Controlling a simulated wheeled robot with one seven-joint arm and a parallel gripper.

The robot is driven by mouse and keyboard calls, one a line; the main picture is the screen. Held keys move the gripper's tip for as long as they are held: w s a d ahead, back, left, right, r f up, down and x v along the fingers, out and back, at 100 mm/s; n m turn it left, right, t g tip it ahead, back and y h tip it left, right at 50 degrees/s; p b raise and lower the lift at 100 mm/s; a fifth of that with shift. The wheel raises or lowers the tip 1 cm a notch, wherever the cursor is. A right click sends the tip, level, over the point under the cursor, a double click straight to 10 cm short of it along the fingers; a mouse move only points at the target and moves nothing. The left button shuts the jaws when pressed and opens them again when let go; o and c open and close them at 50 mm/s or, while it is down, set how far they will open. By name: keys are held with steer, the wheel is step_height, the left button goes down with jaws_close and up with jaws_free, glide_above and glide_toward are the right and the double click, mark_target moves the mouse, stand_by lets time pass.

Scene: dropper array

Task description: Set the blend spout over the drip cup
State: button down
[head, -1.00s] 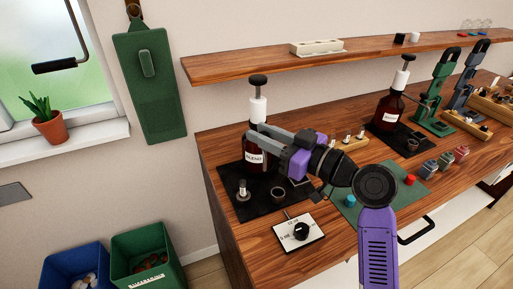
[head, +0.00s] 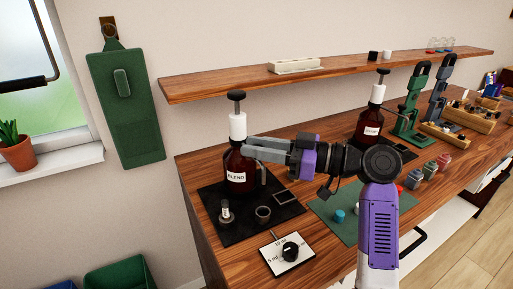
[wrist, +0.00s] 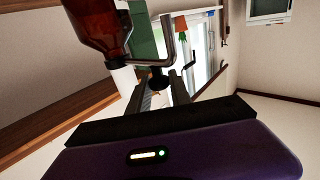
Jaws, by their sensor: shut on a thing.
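The brown blend bottle (head: 238,165), labelled BLEND, stands on the black mat with a white collar and black knob on top. Its grey bent spout (head: 263,174) hangs down at the bottle's right side, and it also shows as a bent metal tube in the wrist view (wrist: 168,38). My gripper (head: 250,147) is shut on the spout beside the bottle; the exact grip is partly hidden by the fingers. The small dark drip cup (head: 263,214) stands on the mat in front of the bottle. The spout's tip appears above it in the head view; exact alignment is unclear.
A small vial (head: 225,212) stands left of the cup on the black mat (head: 240,232). A white dial card (head: 287,254) lies in front. A second bottle (head: 370,125) stands farther right. The wooden shelf (head: 330,72) runs above.

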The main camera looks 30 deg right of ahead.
steer(key=c, duration=1.2)
jaws_free()
steer(key=b+v, duration=0.1)
steer(key=v, duration=0.6)
steer(key=shift+s+d, duration=0.3)
